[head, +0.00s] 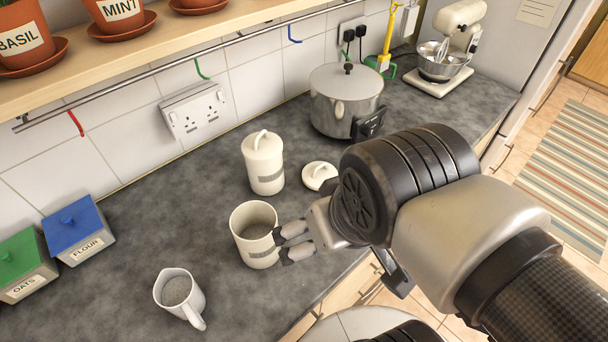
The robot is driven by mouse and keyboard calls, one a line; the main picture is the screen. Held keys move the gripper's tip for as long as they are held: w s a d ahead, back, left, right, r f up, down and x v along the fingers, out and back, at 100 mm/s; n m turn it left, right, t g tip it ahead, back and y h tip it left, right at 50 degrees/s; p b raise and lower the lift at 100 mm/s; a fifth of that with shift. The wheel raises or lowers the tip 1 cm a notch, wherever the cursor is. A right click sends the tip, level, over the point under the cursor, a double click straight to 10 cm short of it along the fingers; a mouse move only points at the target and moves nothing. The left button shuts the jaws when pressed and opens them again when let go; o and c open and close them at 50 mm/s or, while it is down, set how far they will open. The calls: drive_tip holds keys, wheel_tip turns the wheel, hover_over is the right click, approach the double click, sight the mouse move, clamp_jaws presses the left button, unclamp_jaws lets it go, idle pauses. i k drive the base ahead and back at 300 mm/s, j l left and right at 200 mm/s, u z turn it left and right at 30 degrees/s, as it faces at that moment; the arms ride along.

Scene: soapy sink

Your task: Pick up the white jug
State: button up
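The white jug (178,297) stands upright on the dark grey worktop at the lower left, with greyish contents inside and its handle toward the lower right. My gripper (281,247) is to the right of the jug and well apart from it. Its two fingers are spread and point left at the side of an open cream canister (256,246). The fingertips are at or very near the canister's right side; I cannot tell if they touch it. The canister stands between my gripper and the jug.
A lidded cream canister (264,168) and a loose lid (320,176) are behind my gripper. A steel pot (343,103) and a stand mixer (448,50) stand farther back. Oats (28,262) and flour (78,230) boxes are at the left. The worktop around the jug is clear.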

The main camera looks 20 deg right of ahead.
sight(176, 290)
drive_tip(key=k+j+u, duration=0.1)
drive_tip(key=j+u, duration=0.6)
drive_tip(key=z, duration=0.9)
